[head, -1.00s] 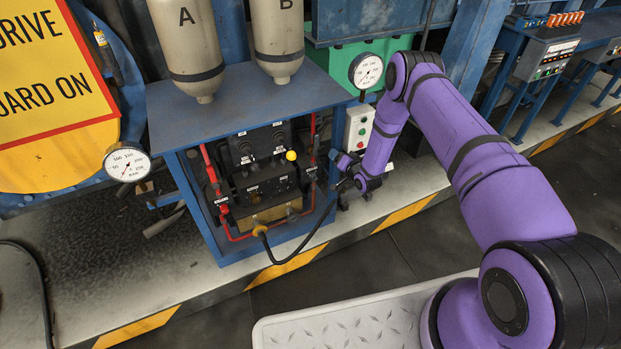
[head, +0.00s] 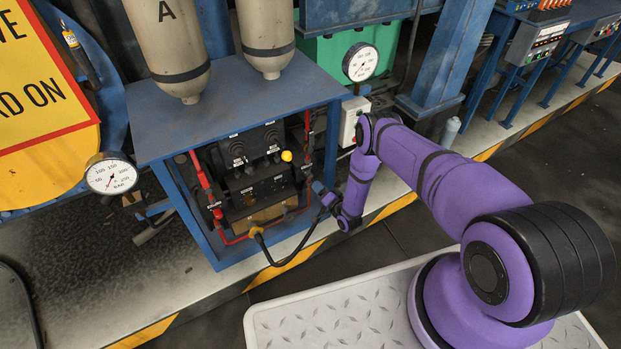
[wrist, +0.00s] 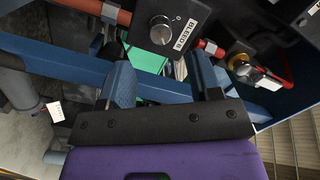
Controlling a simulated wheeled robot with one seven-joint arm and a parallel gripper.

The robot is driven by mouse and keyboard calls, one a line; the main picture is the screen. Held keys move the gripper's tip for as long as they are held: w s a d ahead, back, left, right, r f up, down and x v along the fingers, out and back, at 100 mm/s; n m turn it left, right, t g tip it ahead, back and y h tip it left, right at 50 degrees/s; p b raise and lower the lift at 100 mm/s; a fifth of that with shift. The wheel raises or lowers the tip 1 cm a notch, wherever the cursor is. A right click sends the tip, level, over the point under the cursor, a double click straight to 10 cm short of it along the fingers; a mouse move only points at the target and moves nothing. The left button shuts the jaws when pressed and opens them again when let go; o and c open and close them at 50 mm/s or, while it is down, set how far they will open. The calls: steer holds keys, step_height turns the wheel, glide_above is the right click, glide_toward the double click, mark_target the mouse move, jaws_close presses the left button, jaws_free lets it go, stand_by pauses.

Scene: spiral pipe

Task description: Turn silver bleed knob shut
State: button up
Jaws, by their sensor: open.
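The silver bleed knob (wrist: 161,29) sits on a dark block (wrist: 150,45) with a white label reading "BLEED" and a further letter, at the top middle of the wrist view. My gripper (wrist: 162,72) is open and empty. Its two blue fingers stand apart below the knob in the picture, one to each side, and no contact shows. In the head view my gripper (head: 324,192) is at the right front of the blue cabinet (head: 225,110). I cannot make out the silver knob clearly there.
Red pipes (wrist: 115,13) run beside the block. Another metal fitting (wrist: 240,66) is at its right. A blue cabinet bar (wrist: 50,62) crosses behind my fingers. In the head view a black hose (head: 295,246) hangs below my gripper. A yellow ball knob (head: 287,156) is inside the cabinet.

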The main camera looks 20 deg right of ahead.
mark_target(311, 177)
steer(key=x, duration=0.7)
steer(key=c, duration=0.9)
